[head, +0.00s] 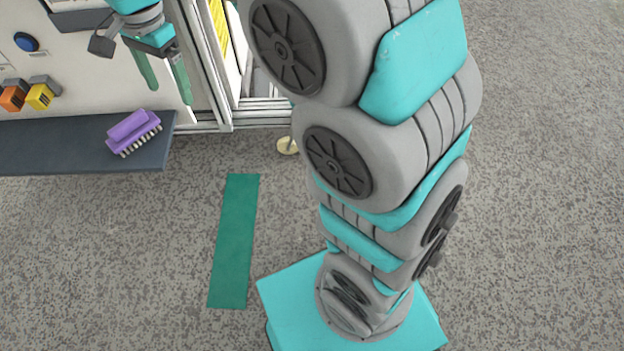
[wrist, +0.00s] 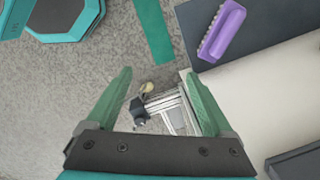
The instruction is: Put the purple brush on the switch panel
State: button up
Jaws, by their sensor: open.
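The purple brush (head: 134,130) lies on a dark shelf (head: 60,143) at the foot of the switch panel (head: 85,75), near the shelf's right end. Its pale bristles face the front. It also shows in the wrist view (wrist: 223,30), at the upper right, outside my fingers. The light panel carries a blue round button (head: 26,42) and orange and yellow blocks. My gripper (head: 163,92) is open and empty, above and a little right of the brush in the head view. Its two green fingers (wrist: 160,90) are spread wide in the wrist view.
A metal frame (head: 212,70) with yellow material behind it stands right of the panel. A small round yellowish piece (head: 287,145) is near the frame's foot. A green strip (head: 233,240) lies on the speckled floor, which is otherwise largely clear.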

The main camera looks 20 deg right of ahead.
jog(key=s+d+f+n, duration=0.2)
jog(key=s+d, duration=0.4)
jog(key=s, duration=0.3)
jog(key=s+d+f+n+g, duration=0.1)
jog(key=s+d+f+n, duration=0.1)
jog(key=s+d+n, duration=0.2)
jog(key=s+d+f+n+h, duration=0.1)
jog(key=s+d+f+n, duration=0.1)
jog(key=s+d, duration=0.7)
jog(key=s+n, duration=0.1)
jog(key=s, duration=0.5)
jog(key=shift+d+n+g, duration=0.2)
jog(key=shift+n+g, duration=0.2)
